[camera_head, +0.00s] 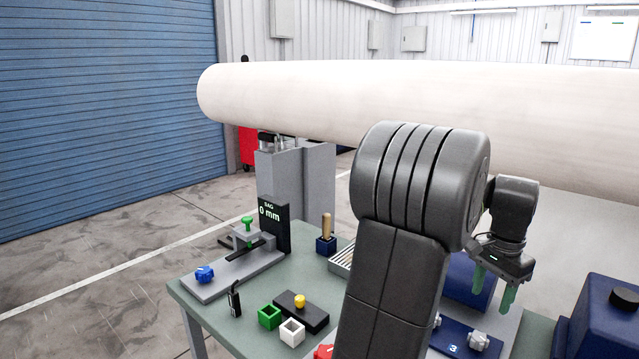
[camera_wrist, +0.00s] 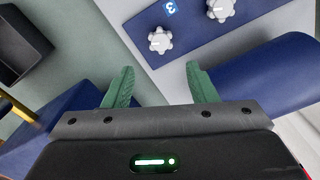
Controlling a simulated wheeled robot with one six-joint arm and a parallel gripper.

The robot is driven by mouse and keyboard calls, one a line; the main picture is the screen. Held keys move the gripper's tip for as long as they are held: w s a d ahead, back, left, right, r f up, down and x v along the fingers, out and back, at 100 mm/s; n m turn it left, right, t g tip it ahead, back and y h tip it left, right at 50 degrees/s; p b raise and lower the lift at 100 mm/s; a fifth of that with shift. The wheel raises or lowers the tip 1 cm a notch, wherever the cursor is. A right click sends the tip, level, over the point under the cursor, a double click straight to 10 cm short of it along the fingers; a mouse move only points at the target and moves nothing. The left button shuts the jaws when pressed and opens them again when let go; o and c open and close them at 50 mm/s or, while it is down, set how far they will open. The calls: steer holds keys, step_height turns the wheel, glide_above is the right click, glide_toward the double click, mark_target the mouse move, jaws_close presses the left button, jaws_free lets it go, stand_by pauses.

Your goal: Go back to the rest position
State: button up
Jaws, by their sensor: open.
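My gripper (camera_head: 493,288) has green fingers and hangs at the right of the head view, above the right part of the workbench. In the wrist view the two green fingers (camera_wrist: 157,88) stand wide apart with nothing between them. Beyond them lies a blue plate (camera_wrist: 205,60) marked 3, with pale knobs (camera_wrist: 160,40) on it. The plate also shows in the head view (camera_head: 452,340), partly behind my arm. A blue cylinder (camera_wrist: 262,75) lies close to the right finger in the wrist view. My arm hides the middle of the bench.
The green-grey bench (camera_head: 225,315) carries a gauge stand (camera_head: 274,226) reading 0 mm, a green box (camera_head: 269,317), a white box (camera_head: 292,332) and a wooden-handled tool (camera_head: 326,228). A large pale roll (camera_head: 290,98) spans behind. A dark blue box (camera_head: 600,320) stands at right.

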mark_target(479, 336)
step_height(479, 336, down, 12)
steer(key=shift+r, duration=0.1)
steer(key=shift+r+n, duration=0.1)
steer(key=shift+n, duration=1.1)
steer(key=n, duration=0.5)
steer(key=shift+w+d+n, duration=0.1)
steer(key=shift+n, duration=0.2)
steer(key=n, duration=0.4)
steer(key=shift+b, duration=0.4)
steer(key=n, duration=0.4)
steer(key=shift+b, duration=0.4)
steer(key=shift+r, duration=1.4)
